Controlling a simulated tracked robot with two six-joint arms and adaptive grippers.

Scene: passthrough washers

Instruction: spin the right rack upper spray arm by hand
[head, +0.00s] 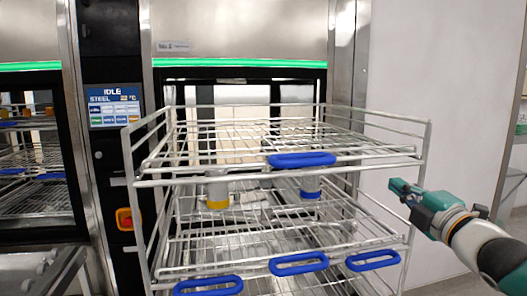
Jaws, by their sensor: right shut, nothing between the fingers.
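The right rack (424,150) is a wire rack with several shelves, standing in front of the right washer's opening. Below its top shelf hang a pale cylinder with a yellow band (217,190) and another with a blue band (311,187). I cannot clearly tell the upper spray arm from the shelf wires. A blue loop (302,160) is on the front edge of the top shelf. My right gripper (402,190) is shut and empty, just right of the rack's right side, apparently apart from it. My left gripper is not in view.
More blue loops (299,264) sit on the lower front. A control panel reading IDLE (115,107) and a red-yellow switch (125,219) are on the column at left. Another rack (40,160) is in the left washer. A pale wall (430,90) stands behind my right gripper.

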